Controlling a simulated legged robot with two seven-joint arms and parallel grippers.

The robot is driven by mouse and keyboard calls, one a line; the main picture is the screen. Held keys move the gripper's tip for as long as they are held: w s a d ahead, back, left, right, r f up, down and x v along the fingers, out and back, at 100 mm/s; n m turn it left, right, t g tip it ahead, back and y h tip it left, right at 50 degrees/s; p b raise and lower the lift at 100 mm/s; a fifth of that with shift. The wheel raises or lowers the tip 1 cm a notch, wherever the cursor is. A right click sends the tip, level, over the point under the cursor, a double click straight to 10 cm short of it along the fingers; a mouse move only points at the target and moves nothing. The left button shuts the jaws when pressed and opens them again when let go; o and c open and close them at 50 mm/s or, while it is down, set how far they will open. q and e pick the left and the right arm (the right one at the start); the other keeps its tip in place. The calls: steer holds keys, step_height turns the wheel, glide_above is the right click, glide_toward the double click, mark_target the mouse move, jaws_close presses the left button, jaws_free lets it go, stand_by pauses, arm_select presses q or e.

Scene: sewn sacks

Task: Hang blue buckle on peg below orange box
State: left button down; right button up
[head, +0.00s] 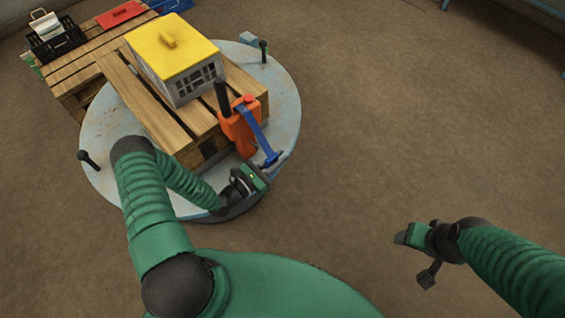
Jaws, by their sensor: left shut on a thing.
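The orange box (228,127) stands upright at the near right corner of the wooden pallet. The blue buckle (257,132) is a long blue piece slanting down across the box's right side. Its lower end meets my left gripper (268,164), which is shut on it. The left gripper is just below and right of the box. A peg below the box cannot be made out; the gripper and buckle cover part of that area. My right gripper (408,238) is over the floor at the lower right, away from the box; its jaw opening is unclear.
The pallet (135,95) rests on a round grey table (287,100) with dark upright knobs at its edge. A yellow-lidded grey crate (172,55) stands behind the orange box. A black crate (55,42) and red folder (121,14) are farther back. Floor on the right is clear.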

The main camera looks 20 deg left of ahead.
arm_select(q)
steer(key=shift+w+a+f, duration=0.1)
steer(key=shift+w+a, duration=0.05)
steer(key=shift+a, duration=0.05)
steer(key=shift+w+a+b, duration=0.1)
steer(key=shift+a+b, duration=0.2)
steer(key=a, duration=0.1)
steer(key=a+b, duration=0.1)
steer(key=w+a, duration=0.1)
steer(key=shift+f, duration=0.3)
steer(key=shift+w+a+b, duration=0.4)
steer(key=shift+a+b, duration=0.45)
steer(key=shift+w+a+f+b, duration=0.1)
steer(key=shift+w+a+b, duration=0.15)
steer(key=shift+a, duration=0.25)
steer(key=shift+w+a+b, duration=0.1)
steer(key=shift+a+b, duration=0.15)
steer(key=shift+a, duration=0.25)
steer(key=shift+w+a+f, duration=0.15)
steer(key=shift+a+f, duration=0.05)
steer(key=shift+a, duration=0.25)
steer(key=shift+w, duration=0.1)
steer(key=c, duration=1.3)
jaws_free()
steer(key=shift+a+r, duration=0.1)
